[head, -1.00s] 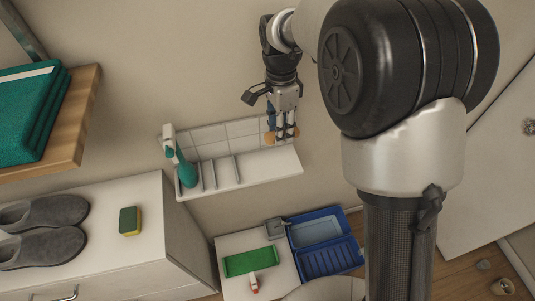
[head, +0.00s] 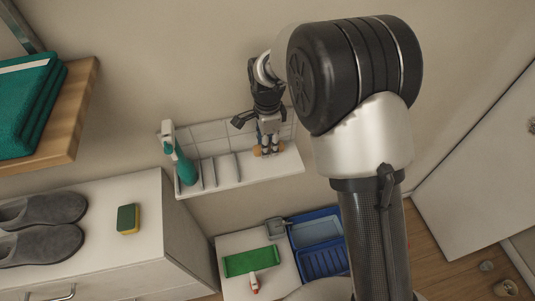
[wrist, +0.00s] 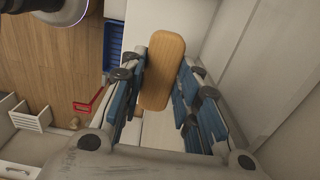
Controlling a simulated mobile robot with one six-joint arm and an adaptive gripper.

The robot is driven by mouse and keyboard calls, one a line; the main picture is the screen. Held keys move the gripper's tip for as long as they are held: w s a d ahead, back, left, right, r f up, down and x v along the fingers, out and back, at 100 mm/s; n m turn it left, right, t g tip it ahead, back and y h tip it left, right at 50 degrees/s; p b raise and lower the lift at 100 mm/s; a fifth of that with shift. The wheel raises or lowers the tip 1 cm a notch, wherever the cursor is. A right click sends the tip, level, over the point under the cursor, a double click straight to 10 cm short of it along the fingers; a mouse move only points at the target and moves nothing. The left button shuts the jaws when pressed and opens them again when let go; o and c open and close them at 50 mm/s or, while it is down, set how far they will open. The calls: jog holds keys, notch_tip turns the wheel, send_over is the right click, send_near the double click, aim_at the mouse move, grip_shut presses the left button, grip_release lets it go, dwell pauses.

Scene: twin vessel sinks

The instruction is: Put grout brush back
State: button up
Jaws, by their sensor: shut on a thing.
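My gripper (head: 268,150) is at the right part of a white wall shelf (head: 225,184) with a tiled back. It is shut on a wooden-backed brush, which I take for the grout brush; its tan back (wrist: 162,72) shows between the blue-padded fingers in the wrist view. In the head view, small wooden bits (head: 257,152) show beside the fingertips. The brush's bristles are hidden. The brush is over or on the shelf, right of the upright dividers (head: 237,165); I cannot tell whether it touches the shelf.
A white and teal spray bottle (head: 185,168) stands at the shelf's left end. Below are a green pad (head: 250,262) with a red and white handle, a grey tool (head: 276,224) and a blue tray (head: 318,230). A sponge (head: 128,219) and grey slippers (head: 45,210) lie on the left cabinet.

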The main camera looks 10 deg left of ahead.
notch_tip(320, 180, down, 5)
jog(key=shift+r+b, duration=0.2)
jog(key=shift+b, duration=0.25)
jog(key=shift+r, duration=0.1)
jog(key=o, duration=1)
jog(key=shift+c, duration=0.2)
notch_tip(320, 180, up, 12)
jog(key=p, duration=0.2)
jog(key=shift+p, duration=0.35)
